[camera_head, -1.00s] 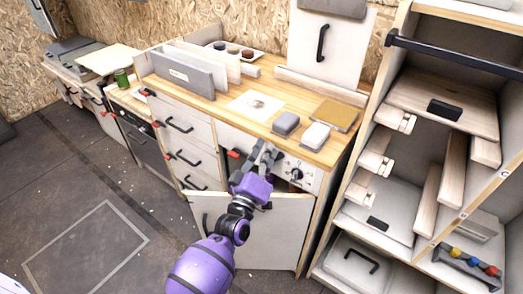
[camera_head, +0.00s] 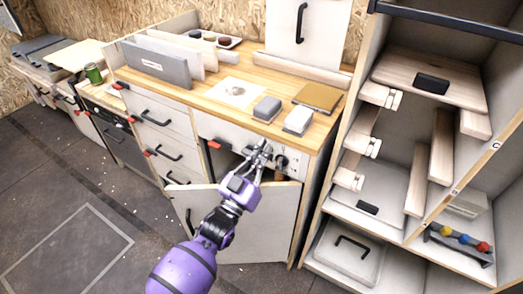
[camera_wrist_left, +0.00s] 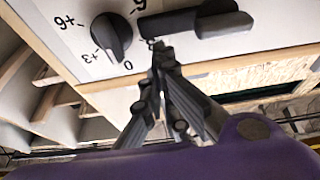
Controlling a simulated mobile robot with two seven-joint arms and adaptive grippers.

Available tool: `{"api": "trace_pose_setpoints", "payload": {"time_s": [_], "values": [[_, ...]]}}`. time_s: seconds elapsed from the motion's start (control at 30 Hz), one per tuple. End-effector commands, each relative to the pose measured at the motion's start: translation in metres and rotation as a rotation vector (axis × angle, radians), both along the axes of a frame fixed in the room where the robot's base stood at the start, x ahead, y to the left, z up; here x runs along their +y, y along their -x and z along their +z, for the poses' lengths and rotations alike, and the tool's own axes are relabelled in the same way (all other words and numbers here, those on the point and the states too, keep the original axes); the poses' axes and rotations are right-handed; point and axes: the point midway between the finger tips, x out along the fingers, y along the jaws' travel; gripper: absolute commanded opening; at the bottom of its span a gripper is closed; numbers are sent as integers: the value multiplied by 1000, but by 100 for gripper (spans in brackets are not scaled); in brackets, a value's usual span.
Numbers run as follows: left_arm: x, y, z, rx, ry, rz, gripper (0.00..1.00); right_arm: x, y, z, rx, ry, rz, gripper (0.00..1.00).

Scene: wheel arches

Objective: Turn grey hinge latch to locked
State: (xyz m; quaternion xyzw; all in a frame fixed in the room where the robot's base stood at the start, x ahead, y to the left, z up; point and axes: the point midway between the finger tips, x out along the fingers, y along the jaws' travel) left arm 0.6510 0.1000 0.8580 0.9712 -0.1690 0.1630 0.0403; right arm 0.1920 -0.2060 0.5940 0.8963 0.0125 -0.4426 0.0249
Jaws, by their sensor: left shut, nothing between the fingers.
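A dark grey bar-shaped lever (camera_wrist_left: 195,20), which looks like the grey hinge latch, sits on a white panel at the top of the left wrist view. It lies roughly sideways. In the head view my gripper and the small scale keep it from showing clearly. My left gripper (camera_head: 264,148) is shut and empty in front of the panel under the worktop. In the left wrist view its fingertips (camera_wrist_left: 160,46) are just below the lever's left end; I cannot tell whether they touch. My right gripper is not in view.
A dark rotary knob (camera_wrist_left: 110,37) with printed numbers is left of the lever; it also shows in the head view (camera_head: 282,160). An open white cabinet door (camera_head: 265,225) stands below my left gripper. Grey and white boxes stand on the worktop (camera_head: 210,75). Shelves (camera_head: 440,190) stand right.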

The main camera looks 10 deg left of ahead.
Motion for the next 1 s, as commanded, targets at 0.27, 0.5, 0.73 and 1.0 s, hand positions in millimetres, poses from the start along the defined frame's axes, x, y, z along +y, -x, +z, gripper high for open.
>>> {"api": "trace_pose_setpoints", "payload": {"time_s": [0.27, 0.5, 0.73, 1.0], "values": [[-2, 1, -3, -18, -48, 0, 0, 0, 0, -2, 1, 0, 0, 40], [-2, 1, -3, -20, -51, 0, 0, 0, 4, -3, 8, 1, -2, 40], [-2, 0, -2, -19, -50, 0, 0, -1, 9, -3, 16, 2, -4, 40], [-2, -10, 39, -28, -51, 0, 0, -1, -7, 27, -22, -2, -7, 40]]}}
